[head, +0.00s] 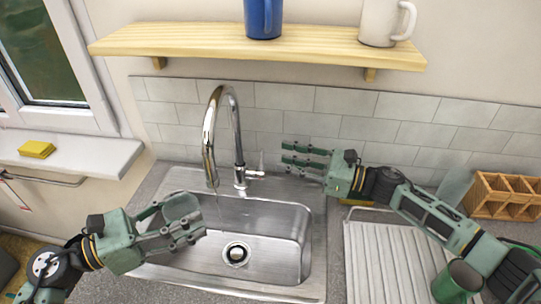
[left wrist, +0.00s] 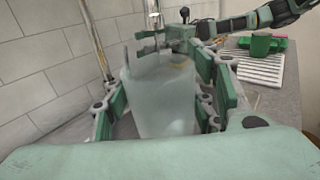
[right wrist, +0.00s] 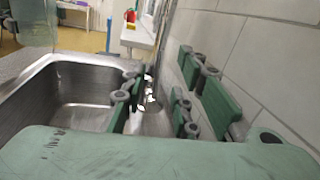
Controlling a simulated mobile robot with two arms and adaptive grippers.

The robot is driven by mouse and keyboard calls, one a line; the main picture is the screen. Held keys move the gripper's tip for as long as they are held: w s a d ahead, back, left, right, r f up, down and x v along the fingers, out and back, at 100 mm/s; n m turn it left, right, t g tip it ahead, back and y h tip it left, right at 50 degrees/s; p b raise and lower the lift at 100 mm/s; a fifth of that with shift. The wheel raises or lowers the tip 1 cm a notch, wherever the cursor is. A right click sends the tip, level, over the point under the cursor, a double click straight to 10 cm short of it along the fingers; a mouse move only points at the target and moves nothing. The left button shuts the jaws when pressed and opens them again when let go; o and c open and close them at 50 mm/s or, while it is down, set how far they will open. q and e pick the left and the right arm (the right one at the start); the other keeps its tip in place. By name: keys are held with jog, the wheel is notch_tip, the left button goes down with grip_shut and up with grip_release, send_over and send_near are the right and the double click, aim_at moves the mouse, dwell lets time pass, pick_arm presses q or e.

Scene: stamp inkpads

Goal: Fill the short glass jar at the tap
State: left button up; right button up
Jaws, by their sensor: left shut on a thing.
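The short glass jar (head: 181,206) is greenish and see-through. My left gripper (head: 186,233) is shut on it over the left part of the sink (head: 290,225). In the left wrist view the jar (left wrist: 160,100) stands between the two fingers; I cannot tell its water level. The chrome tap (head: 209,150) arches above, its spout just right of the jar. A thin streak below the spout looks like running water, falling beside the jar. My right gripper (head: 284,160) is open and empty, right of the tap's lever (head: 256,173). Its fingers (right wrist: 158,105) stand apart in the right wrist view.
A ribbed drainboard (head: 372,262) with a green cup (head: 457,283) lies right of the sink. A wooden divided box (head: 505,196) is at the far right. A shelf (head: 190,40) above holds a blue mug (head: 263,18) and white mug (head: 381,22). A yellow sponge (head: 37,149) lies on the sill.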

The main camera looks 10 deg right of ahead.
jog(key=shift+v, duration=2.25)
jog(key=shift+c, duration=0.4)
